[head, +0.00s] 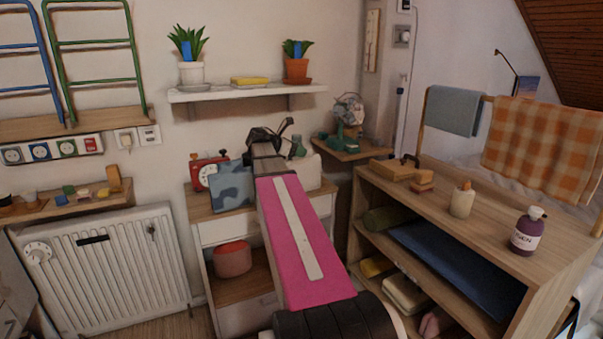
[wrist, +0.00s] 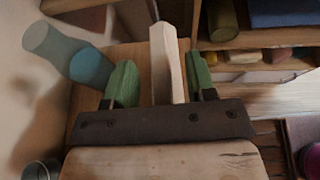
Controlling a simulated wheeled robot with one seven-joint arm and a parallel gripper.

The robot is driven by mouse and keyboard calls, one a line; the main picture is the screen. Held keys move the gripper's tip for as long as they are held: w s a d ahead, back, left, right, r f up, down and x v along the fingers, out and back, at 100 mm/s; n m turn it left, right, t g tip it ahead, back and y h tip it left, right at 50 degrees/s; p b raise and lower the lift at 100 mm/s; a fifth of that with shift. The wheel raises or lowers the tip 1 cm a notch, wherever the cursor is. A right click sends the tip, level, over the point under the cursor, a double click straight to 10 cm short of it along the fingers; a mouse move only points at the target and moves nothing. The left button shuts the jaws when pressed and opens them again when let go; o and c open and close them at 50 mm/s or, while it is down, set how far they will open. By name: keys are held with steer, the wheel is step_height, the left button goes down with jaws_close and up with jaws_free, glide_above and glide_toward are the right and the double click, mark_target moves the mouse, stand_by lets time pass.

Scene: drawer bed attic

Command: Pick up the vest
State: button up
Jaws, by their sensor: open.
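I cannot tell for sure which thing is the vest. Folded cloths lie in the open shelf unit at the right: a dark blue one (head: 455,262), a rolled olive one (head: 388,219) and a cream one (head: 406,294). My gripper (head: 273,135) is at the far end of my pink arm, above the small dresser and away from those cloths. In the wrist view its two green fingers (wrist: 161,82) are apart. A pale upright piece shows between them; I cannot tell whether they touch it. The olive roll (wrist: 223,20) and blue cloth (wrist: 285,12) show at the top right there.
A purple bottle (head: 527,231) and a candle (head: 462,200) stand on the shelf unit's top. A blue towel (head: 455,110) and orange checked cloth (head: 545,147) hang behind. A red clock (head: 208,172) stands on the dresser. A radiator (head: 105,265) is at left.

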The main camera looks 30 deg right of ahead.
steer(key=shift+d+f, duration=0.2)
steer(key=shift+d, duration=0.3)
jaws_close()
steer(key=shift+r, duration=0.1)
